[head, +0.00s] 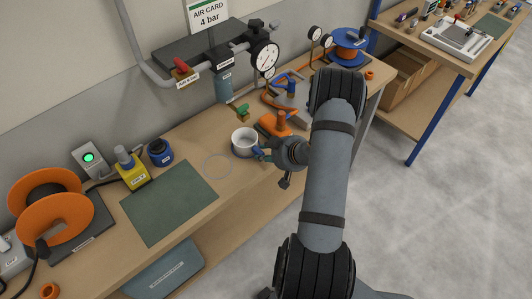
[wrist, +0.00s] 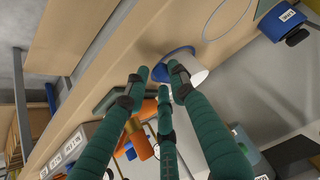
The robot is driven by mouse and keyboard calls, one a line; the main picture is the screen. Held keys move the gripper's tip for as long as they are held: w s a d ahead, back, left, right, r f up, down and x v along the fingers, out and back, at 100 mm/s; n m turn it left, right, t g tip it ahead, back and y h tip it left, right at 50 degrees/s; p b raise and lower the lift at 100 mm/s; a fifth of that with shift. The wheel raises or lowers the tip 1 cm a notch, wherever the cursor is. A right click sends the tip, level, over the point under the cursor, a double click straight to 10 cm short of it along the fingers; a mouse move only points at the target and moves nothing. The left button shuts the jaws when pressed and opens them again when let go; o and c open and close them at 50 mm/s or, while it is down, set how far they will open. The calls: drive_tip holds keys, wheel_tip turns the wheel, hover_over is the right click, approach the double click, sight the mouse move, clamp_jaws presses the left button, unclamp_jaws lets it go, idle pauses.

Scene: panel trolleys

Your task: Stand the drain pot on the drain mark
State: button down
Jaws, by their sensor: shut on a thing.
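The drain pot (head: 245,142) is a small white open-topped cup, upright over the bench in the head view. In the wrist view the pot (wrist: 198,72) shows white with a blue part at the fingertips. My gripper (head: 264,154) is shut on it from the right; its teal fingers (wrist: 160,73) reach the blue part in the wrist view. I cannot tell whether the pot touches the bench. The drain mark (head: 217,167) is a thin grey ring on the bench, just left of and nearer than the pot. The mark (wrist: 228,18) also shows in the wrist view, and it is empty.
An orange tool (head: 274,125) and a green-handled valve (head: 241,114) are close behind the gripper. The bench around the mark is clear.

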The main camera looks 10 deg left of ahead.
drive_tip(key=c, duration=1.5)
unclamp_jaws()
drive_tip(key=shift+o, duration=0.2)
drive_tip(key=shift+r+p, duration=0.2)
drive_tip(key=shift+p, duration=0.15)
drive_tip(key=shift+s+d+r, duration=0.1)
drive_tip(key=shift+d+r, duration=0.1)
drive_tip(key=shift+d, duration=0.05)
drive_tip(key=b+v, duration=0.1)
drive_tip(key=v, duration=1)
drive_tip(key=shift+s+r, duration=0.1)
